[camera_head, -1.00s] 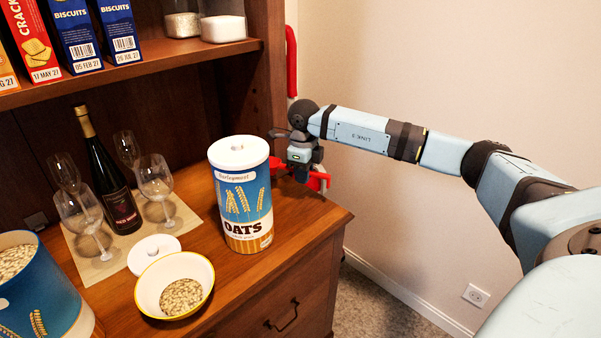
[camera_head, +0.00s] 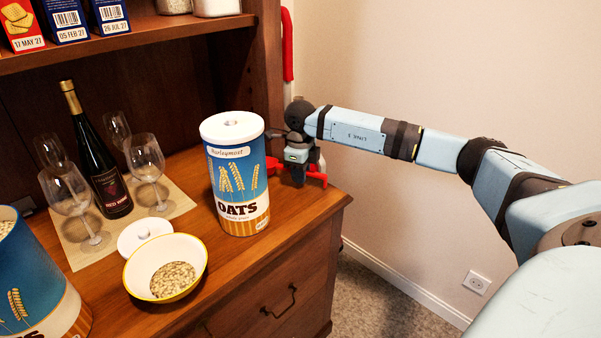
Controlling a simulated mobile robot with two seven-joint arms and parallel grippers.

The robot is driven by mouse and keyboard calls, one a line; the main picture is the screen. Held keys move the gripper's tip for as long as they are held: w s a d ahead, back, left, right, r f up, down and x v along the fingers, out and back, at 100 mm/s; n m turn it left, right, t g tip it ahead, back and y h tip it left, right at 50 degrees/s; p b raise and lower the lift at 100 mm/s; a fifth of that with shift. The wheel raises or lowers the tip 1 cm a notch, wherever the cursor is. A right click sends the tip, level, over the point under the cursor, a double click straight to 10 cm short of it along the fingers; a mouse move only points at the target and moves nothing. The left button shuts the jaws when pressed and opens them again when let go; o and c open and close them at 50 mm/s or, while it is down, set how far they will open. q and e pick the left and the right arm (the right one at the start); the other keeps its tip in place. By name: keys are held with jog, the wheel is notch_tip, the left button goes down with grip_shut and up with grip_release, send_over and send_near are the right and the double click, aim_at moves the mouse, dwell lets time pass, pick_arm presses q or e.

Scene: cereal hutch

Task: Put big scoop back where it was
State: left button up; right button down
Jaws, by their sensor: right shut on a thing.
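My right gripper (camera_head: 297,176) is just to the right of the oats canister, low over the right end of the hutch counter. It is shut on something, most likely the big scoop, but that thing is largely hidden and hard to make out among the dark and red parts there. A long red upright piece (camera_head: 288,45) shows along the right side of the hutch, above the wrist; I cannot tell whether it is a scoop handle. My left gripper is not in view.
A lidded oats canister (camera_head: 239,190) stands close to the right gripper. A bowl of oats (camera_head: 190,249), a white lid (camera_head: 144,232), a wine bottle (camera_head: 104,170), glasses and an open blue canister (camera_head: 35,285) crowd the counter. The counter's front right corner is bare.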

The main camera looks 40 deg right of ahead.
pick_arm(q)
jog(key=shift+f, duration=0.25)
pick_arm(e)
jog(key=shift+f, duration=0.6)
jog(key=c, duration=1)
grip_release()
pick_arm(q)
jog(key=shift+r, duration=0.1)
pick_arm(e)
notch_tip(320, 180, up, 2)
jog(key=shift+w+r, duration=0.1)
jog(key=shift+r, duration=0.1)
pick_arm(q)
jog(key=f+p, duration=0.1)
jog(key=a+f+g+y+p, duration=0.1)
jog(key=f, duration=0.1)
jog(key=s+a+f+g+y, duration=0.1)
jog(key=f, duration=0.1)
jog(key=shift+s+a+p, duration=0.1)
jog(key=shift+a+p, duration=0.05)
jog(key=shift+p, duration=0.25)
pick_arm(e)
notch_tip(320, 180, up, 11)
jog(key=shift+r, duration=0.2)
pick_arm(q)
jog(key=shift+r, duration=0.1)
